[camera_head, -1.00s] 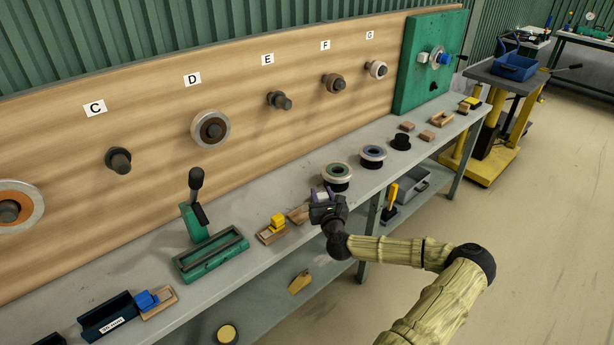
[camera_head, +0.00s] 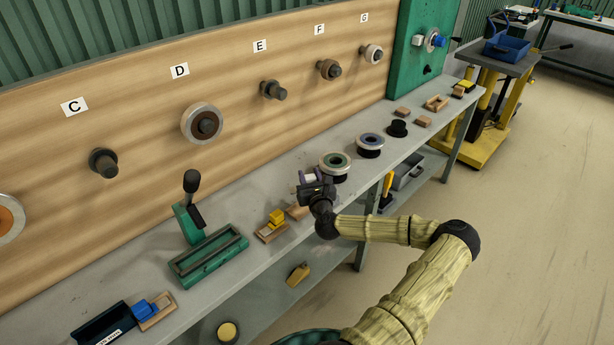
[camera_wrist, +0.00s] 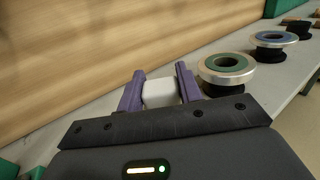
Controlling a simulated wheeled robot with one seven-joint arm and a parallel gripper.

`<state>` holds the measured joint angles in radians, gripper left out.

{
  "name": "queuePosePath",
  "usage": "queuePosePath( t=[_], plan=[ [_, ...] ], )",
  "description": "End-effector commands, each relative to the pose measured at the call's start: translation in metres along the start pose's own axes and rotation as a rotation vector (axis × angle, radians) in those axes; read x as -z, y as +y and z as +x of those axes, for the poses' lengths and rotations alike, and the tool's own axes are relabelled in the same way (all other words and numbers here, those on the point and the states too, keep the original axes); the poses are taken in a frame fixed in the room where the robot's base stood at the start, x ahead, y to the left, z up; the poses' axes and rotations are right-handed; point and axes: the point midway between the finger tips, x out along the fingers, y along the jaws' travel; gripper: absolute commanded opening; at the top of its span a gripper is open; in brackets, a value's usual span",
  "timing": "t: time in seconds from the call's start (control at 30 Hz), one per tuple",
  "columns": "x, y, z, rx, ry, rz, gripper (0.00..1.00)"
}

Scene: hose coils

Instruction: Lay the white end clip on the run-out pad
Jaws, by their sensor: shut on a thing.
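My gripper (camera_wrist: 160,88) has purple fingers and is shut on the white end clip (camera_wrist: 160,94), a pale block between the fingertips in the wrist view. In the head view my gripper (camera_head: 308,177) is over the bench, just left of the green-centred reel (camera_head: 334,162). The clip is small and hard to make out there. A small wooden block (camera_head: 297,211) lies on the bench below and left of the gripper. I cannot tell which piece is the run-out pad; it may be partly hidden by my gripper.
The grey bench (camera_head: 140,275) runs along a wooden board with lettered pegs. A green lever press (camera_head: 207,257), a yellow clip on a wooden tray (camera_head: 272,226) and a blue clip (camera_head: 146,306) are to the left. A blue-centred reel (camera_head: 370,145) and a black hub (camera_head: 397,128) are to the right.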

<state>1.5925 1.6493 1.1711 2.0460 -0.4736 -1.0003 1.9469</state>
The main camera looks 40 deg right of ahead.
Motion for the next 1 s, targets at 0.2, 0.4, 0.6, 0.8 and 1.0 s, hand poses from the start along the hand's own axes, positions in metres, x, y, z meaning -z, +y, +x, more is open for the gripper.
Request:
queuePosePath(
  t=[0.2,0.4,0.6,0.8,1.0],
  plan=[
    [0.015,0.005,0.001,-0.008,0.000,0.001,0.09],
    [0.032,0.008,0.001,-0.012,-0.001,0.000,0.09],
    [0.048,0.007,0.001,-0.010,0.000,0.000,0.09],
    [0.063,0.006,0.001,-0.009,-0.001,0.000,0.09],
    [0.075,0.006,0.001,-0.009,-0.001,0.000,0.09]
  ],
)
